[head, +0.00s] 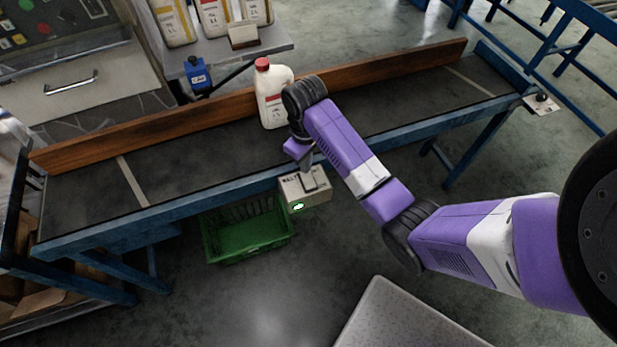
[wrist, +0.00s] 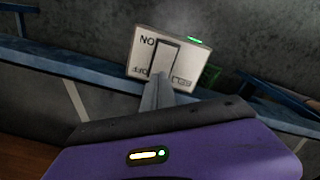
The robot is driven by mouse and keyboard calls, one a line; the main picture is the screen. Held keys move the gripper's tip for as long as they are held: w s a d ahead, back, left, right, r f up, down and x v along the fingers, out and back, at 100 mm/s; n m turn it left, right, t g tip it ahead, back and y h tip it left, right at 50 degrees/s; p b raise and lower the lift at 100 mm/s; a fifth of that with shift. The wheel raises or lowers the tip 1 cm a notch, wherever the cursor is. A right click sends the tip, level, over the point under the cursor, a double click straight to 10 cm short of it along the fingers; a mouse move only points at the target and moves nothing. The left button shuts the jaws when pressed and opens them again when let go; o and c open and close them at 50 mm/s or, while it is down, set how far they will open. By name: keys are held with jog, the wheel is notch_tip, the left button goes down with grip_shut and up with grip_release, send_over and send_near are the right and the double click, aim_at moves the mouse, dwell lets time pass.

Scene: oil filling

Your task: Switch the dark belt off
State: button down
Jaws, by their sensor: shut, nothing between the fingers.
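The dark belt (head: 200,160) runs across the head view in a blue frame. A pale switch box (head: 293,189) with a lit green lamp (head: 298,206) sits on its near side. In the wrist view the box (wrist: 143,56) has a grey rocker (wrist: 167,56), lettering partly hidden, and the green lamp (wrist: 195,40) lit at its edge. My gripper (wrist: 160,78) is shut and empty, its fingertips at or just in front of the rocker's lower part. I cannot tell whether they touch. In the head view my gripper (head: 306,160) is just above the box.
A white bottle (head: 272,98) with a red cap stands on the belt behind my gripper. A wooden rail (head: 150,133) lines the belt's far side. A green crate (head: 245,240) is on the floor below. A blue device (head: 197,74) stands behind the rail.

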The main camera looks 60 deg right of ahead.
jog(key=shift+f+b, duration=0.45)
jog(key=shift+f, duration=0.55)
dwell(0.7)
jog(key=shift+r, duration=0.1)
notch_tip(320, 180, up, 7)
jog(key=p, duration=0.8)
dwell(0.7)
